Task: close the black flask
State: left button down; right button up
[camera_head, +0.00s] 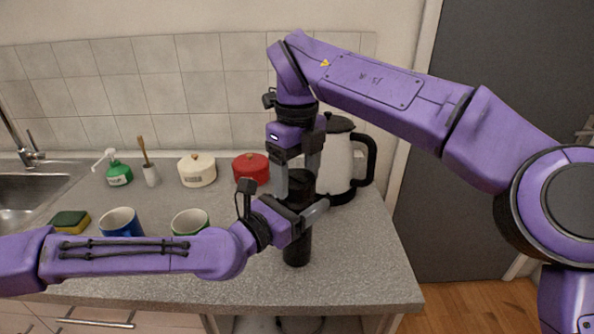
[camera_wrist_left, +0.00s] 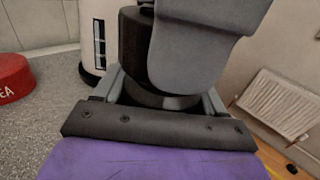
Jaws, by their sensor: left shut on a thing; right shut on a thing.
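The black flask (camera_head: 297,249) stands upright on the grey counter, near its right end. My left gripper (camera_head: 305,208) reaches in from the left and is shut on the flask's body. My right gripper (camera_head: 298,176) points down from above and is shut on the flask's black top, with one finger on each side. Whether the top is a separate lid, and how it is seated, cannot be told. In the left wrist view the flask (camera_wrist_left: 133,48) stands between the left fingers (camera_wrist_left: 160,95), partly hidden by a grey part of my right gripper.
A white and black kettle (camera_head: 339,165) stands close behind the flask. A red pot (camera_head: 250,167), a cream pot (camera_head: 197,171), a green-rimmed cup (camera_head: 190,221), a blue mug (camera_head: 120,222) and a sponge (camera_head: 70,221) are further left. The counter's front right is clear.

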jog(key=m, duration=0.3)
jog(key=shift+m, duration=0.3)
jog(key=m, duration=0.5)
jog(key=shift+m, duration=0.3)
jog(key=m, duration=1.8)
jog(key=shift+w, duration=0.1)
jog(key=m, duration=0.9)
jog(key=shift+d, duration=0.1)
jog(key=m, duration=0.6)
